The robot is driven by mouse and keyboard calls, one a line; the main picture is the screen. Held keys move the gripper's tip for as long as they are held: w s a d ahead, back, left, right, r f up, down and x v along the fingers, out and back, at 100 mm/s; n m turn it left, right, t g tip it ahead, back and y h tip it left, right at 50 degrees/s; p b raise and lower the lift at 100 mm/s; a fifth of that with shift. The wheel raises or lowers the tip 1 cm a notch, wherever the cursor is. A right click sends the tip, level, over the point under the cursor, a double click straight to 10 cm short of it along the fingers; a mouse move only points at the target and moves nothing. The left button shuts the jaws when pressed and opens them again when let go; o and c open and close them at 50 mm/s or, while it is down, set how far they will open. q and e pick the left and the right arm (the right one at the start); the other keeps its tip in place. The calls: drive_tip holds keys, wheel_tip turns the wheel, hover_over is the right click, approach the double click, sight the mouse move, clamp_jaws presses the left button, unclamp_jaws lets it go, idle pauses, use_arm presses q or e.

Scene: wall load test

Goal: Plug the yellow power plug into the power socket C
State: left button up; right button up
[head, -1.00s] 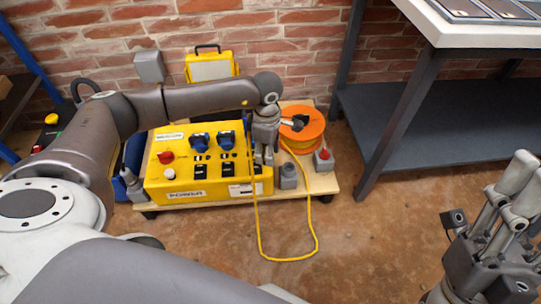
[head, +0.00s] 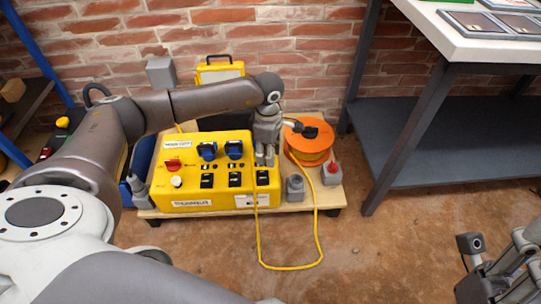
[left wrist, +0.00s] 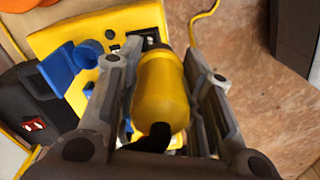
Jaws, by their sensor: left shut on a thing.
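The yellow power plug (left wrist: 160,90) is between the fingers of my left gripper (left wrist: 165,90), which is shut on it. In the head view my left gripper (head: 265,162) is at the right end of the yellow power box (head: 215,200), above the rightmost black socket (head: 262,178). In the left wrist view the plug's far end points at a dark socket on the box. I cannot tell whether they touch. The socket letters are not readable. My right gripper (head: 505,265) is partly cut off at the lower right; its fingertips do not show clearly.
Blue sockets (head: 208,150) and a red switch (head: 173,164) stick up from the box. An orange cable reel (head: 310,150) and grey button boxes (head: 295,188) stand to the right on the wooden cart (head: 325,199). The yellow cable (head: 288,267) loops onto the floor.

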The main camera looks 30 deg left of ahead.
use_arm(q)
drive_tip(key=shift+w+a+b, duration=0.2)
drive_tip(key=shift+w+a, duration=0.15)
drive_tip(key=shift+a, duration=0.3)
drive_tip(key=shift+w+a+b, duration=0.2)
drive_tip(key=shift+w+a, duration=0.2)
drive_tip(key=shift+a, duration=0.2)
drive_tip(key=shift+w+a+b, duration=0.2)
drive_tip(key=shift+w+a, duration=0.15)
drive_tip(key=shift+a, duration=0.3)
